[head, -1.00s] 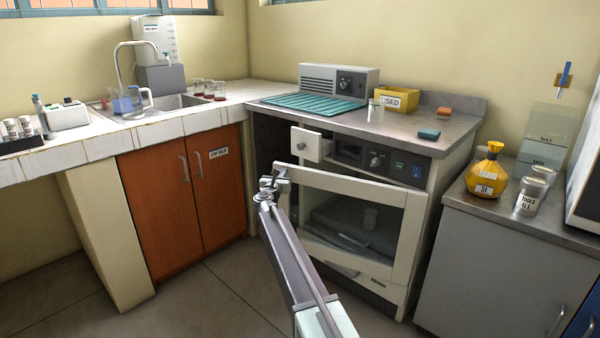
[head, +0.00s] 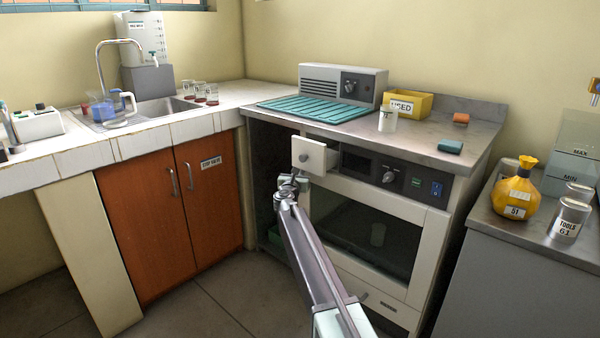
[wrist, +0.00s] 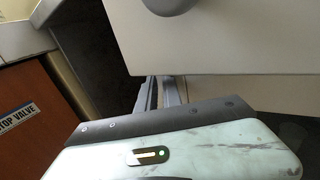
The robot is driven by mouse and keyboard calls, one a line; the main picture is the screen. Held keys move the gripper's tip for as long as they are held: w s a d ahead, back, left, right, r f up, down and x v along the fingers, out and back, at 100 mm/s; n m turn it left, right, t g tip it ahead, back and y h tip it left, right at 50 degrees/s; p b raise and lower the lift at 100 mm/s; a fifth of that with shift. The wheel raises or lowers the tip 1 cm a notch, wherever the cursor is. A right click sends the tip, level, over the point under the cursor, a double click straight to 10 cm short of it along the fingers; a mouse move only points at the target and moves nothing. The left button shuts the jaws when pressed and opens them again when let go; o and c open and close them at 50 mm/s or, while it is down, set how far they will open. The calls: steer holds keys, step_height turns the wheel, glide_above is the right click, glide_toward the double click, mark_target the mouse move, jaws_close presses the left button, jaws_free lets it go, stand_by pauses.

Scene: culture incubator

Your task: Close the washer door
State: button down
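The washer door (head: 418,262) is a white frame around a dark glass window, on the front of the washer below the steel counter. It looks upright and close to flush with the washer front; whether it is fully shut I cannot tell. My gripper (head: 290,182) is at the door's upper left corner, just below a small protruding drawer. Whether it touches the door is unclear. In the wrist view, a white panel, probably the door (wrist: 235,88), lies beyond my gripper (wrist: 162,92). Its fingers are partly hidden, and their opening is unclear.
The small white drawer (head: 310,154) with a round knob sticks out right above my gripper. The control panel (head: 395,176) is beside it. An orange cabinet (head: 182,212) stands left, a grey cabinet (head: 520,275) right. The floor (head: 205,305) in front is clear.

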steer(key=shift+w+d+r, duration=0.3)
steer(key=shift+w+d, duration=0.4)
steer(key=s+a+r+n+y+p, duration=0.2)
steer(key=s+a+n+y, duration=0.75)
steer(key=s+n, duration=0.6)
steer(key=s+d+f+n+g+p, duration=0.1)
steer(key=s+d+f+n+g, duration=0.3)
steer(key=s+f+n, duration=0.3)
steer(key=s+d+f+n+g+h+p, duration=0.1)
steer(key=s+d+f+n+g, duration=0.4)
steer(key=s, duration=0.4)
steer(key=s+d+f+n+g+p, duration=0.1)
steer(key=s+d+f+n+g, duration=0.2)
steer(key=s+f+n, duration=0.35)
steer(key=s+d+f+n+g+h+p, duration=0.15)
steer(key=s+d+n+g+h, duration=0.35)
steer(key=s+d, duration=0.95)
step_height(320, 180, up, 38)
steer(key=s+a+p, duration=0.1)
steer(key=s+p, duration=0.1)
steer(key=p, duration=3.5)
steer(key=shift+a+g+p, duration=0.15)
steer(key=shift+g+p, duration=0.15)
